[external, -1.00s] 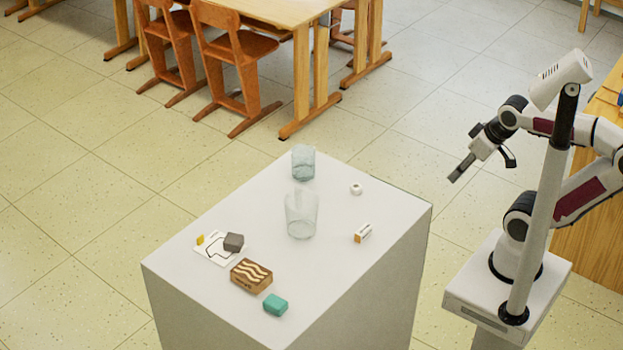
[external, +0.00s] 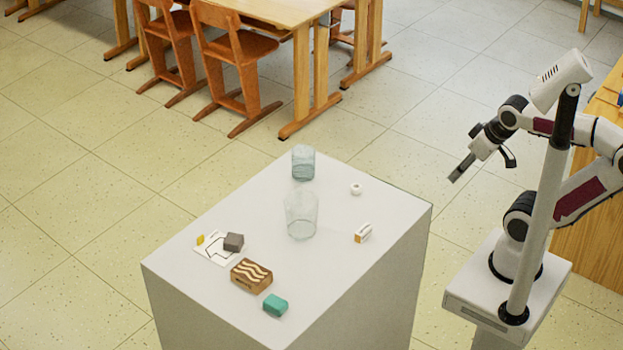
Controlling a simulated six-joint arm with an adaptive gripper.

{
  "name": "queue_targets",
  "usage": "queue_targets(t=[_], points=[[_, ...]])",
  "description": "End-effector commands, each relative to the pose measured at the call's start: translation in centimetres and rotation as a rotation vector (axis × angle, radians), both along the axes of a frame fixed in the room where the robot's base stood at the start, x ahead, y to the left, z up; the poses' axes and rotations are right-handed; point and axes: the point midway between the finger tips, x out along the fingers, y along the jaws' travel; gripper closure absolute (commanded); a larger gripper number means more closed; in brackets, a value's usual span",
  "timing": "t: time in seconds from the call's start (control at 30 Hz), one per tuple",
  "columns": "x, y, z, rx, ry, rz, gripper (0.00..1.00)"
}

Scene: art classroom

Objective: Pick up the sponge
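A small teal block (external: 275,305) that looks like the sponge lies on the white table top (external: 345,270), near its front edge. My gripper (external: 484,170) is up in the air to the right of the table, well apart from the teal block. Its two fingers are spread wide, with nothing between them.
A brown block with white wavy lines (external: 251,275) lies close behind and left of the teal block. A dark grey block (external: 233,242) sits on a white card (external: 212,251). Two clear glasses (external: 301,214) (external: 303,162) stand farther back. A small white and orange block (external: 363,233) and a white ring (external: 356,188) lie at right.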

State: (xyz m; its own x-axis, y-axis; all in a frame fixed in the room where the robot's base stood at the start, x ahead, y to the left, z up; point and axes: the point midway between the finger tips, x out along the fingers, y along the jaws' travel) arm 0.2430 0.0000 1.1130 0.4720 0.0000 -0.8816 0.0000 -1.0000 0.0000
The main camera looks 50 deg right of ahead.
Motion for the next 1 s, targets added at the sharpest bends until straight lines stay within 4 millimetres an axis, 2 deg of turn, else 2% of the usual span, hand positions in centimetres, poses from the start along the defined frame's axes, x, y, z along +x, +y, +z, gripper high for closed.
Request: queue_targets(t=[0.17, 0.2, 0.3, 0.77, 0.87, 1.0], points=[[0.0, 0.0, 0.0, 0.000, 0.000, 0.000, 0.67], [0.0, 0.0, 0.0, 0.000, 0.000, 0.000, 0.65], [0.0, 0.0, 0.0, 0.000, 0.000, 0.000, 0.39], [0.4, -0.1, 0.1, -0.014, -0.005, 0.016, 0.39], [1.3, -0.4, 0.4, -0.045, -0.016, 0.048, 0.39], [3.5, -1.0, 0.9, -0.124, -0.041, 0.134, 0.39]])
